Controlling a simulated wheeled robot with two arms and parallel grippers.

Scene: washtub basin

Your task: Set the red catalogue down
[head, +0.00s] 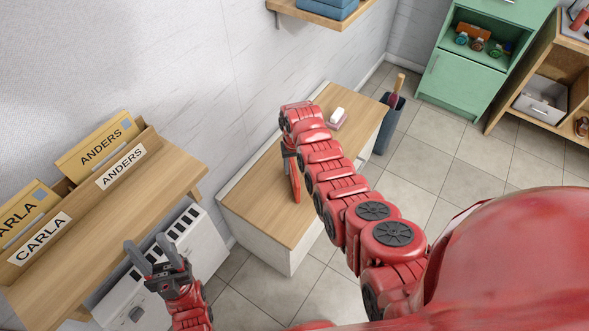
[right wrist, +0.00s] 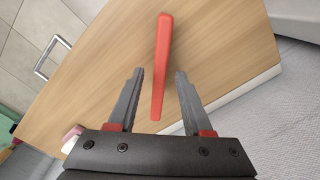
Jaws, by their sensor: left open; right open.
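The red catalogue (right wrist: 162,60) shows as a narrow red slab, seen edge-on, at the wooden top of the low cabinet (head: 258,205). In the head view the catalogue (head: 295,182) shows just below my right gripper (head: 289,149). In the right wrist view my right gripper (right wrist: 159,73) is open, with one finger on each side of the catalogue and a visible gap to both. The catalogue looks upright on its edge; its base contact is hard to see. My left gripper (head: 146,243) is open and empty near the wooden shelf at left.
A soap-like block on a pink dish (head: 337,118) sits toward the cabinet's far end. A dark bin (head: 388,122) stands beyond it. The wooden shelf (head: 150,190) at left holds folders labelled ANDERS (head: 97,146) and CARLA (head: 25,212). The cabinet's near end is clear.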

